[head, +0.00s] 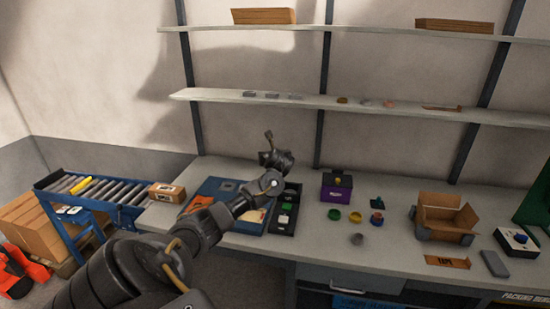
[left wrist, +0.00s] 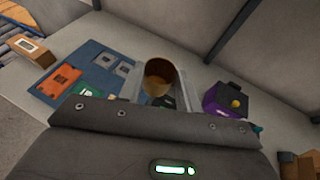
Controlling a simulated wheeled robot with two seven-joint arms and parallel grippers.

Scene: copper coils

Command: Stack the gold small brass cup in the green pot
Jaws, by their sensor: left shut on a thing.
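My left gripper (head: 268,138) is raised over the back of the bench, above the black tray. In the left wrist view its two fingers (left wrist: 160,92) are shut on the gold small brass cup (left wrist: 159,76), whose open mouth and brown-gold inside show. In the head view I cannot make out the held cup. The green pot (head: 334,214) stands on the bench, right of the black tray and in front of the purple box. The held cup is apart from it, up and to the left. My right gripper is not in view.
A yellow cup (head: 355,217), a grey cup (head: 357,239) and a red-and-blue item (head: 377,219) stand near the green pot. The purple box (head: 336,189) is behind it. The black tray (head: 292,188) is left, an open cardboard box (head: 446,215) right. A shelf (head: 420,112) hangs above.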

